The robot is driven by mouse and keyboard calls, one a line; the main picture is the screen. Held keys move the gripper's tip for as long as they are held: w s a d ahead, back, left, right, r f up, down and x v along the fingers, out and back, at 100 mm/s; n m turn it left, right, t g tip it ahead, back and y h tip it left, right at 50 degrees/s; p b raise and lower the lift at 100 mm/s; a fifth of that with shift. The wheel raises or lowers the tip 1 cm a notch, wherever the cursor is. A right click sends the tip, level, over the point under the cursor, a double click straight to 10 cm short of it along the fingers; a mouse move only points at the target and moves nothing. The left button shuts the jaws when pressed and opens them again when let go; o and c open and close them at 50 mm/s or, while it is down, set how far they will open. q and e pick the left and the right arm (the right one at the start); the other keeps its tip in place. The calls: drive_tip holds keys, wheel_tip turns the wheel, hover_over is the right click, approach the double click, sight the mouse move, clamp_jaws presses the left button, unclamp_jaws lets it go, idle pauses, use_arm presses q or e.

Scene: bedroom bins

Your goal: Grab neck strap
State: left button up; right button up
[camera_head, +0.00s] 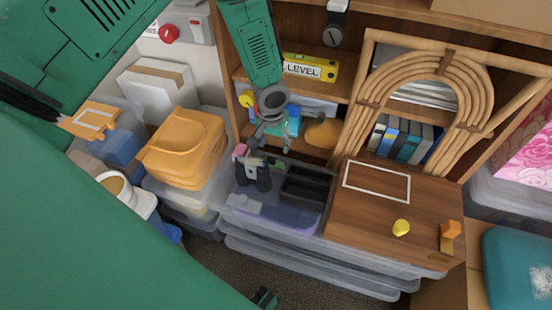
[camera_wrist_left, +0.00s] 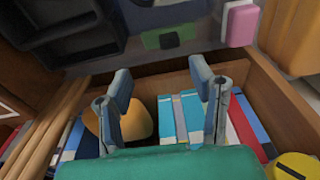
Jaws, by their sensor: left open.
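I cannot clearly make out a neck strap in either view. A dark upright object with a pale blue patch (camera_head: 251,172) stands in a clear plastic bin (camera_head: 320,247); it shows at the top of the left wrist view (camera_wrist_left: 168,38), and whether a strap hangs from it is unclear. My left gripper (camera_head: 271,142) points down just behind and above this object. In the left wrist view my left gripper (camera_wrist_left: 160,75) has its fingers spread with nothing between them.
A wooden shelf with books (camera_head: 402,140) stands behind, with a rattan arch (camera_head: 420,65) in front. A black tray (camera_head: 306,186) sits beside the dark object. A wooden board (camera_head: 375,215) bears a yellow piece (camera_head: 401,228).

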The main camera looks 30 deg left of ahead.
sight(270, 158)
use_arm(q)
drive_tip(key=f, duration=0.1)
drive_tip(key=a+f, duration=0.1)
drive_tip(key=f, duration=0.1)
drive_tip(key=a+f, duration=0.1)
drive_tip(key=shift+w+a+f, duration=0.15)
drive_tip(key=f, duration=0.1)
drive_tip(key=f+b, duration=0.1)
drive_tip(key=f, duration=0.1)
drive_tip(key=shift+w+d+f, duration=0.2)
drive_tip(key=shift+w+d, duration=0.05)
drive_tip(key=shift+d, duration=0.1)
drive_tip(key=shift+w+d+f, duration=0.1)
drive_tip(key=shift+d+f, duration=0.15)
drive_tip(key=shift+f, duration=0.05)
drive_tip(key=shift+a, duration=0.2)
drive_tip(key=shift+a+f, duration=0.15)
drive_tip(key=shift+a, duration=0.2)
clamp_jaws()
